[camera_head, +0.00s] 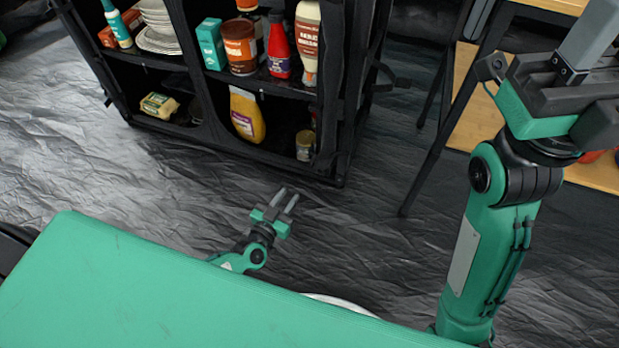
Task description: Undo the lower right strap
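The black fabric shelf unit (355,60) stands at the upper left with its front open. Thin black straps (388,78) stick out from its right side. Dark folded fabric hangs down its right front edge; the lower right strap is hard to tell apart from this black cloth. My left gripper (288,195) is low over the floor in front of the unit, below its bottom right part. Its two grey fingers are apart, with nothing between them, and clear of the unit. My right arm (500,215) stands raised at the right; its gripper's fingers cannot be made out.
A dark-legged wooden table (465,98) stands at the right. My green body top covers the lower left. Crinkled dark floor lies free between.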

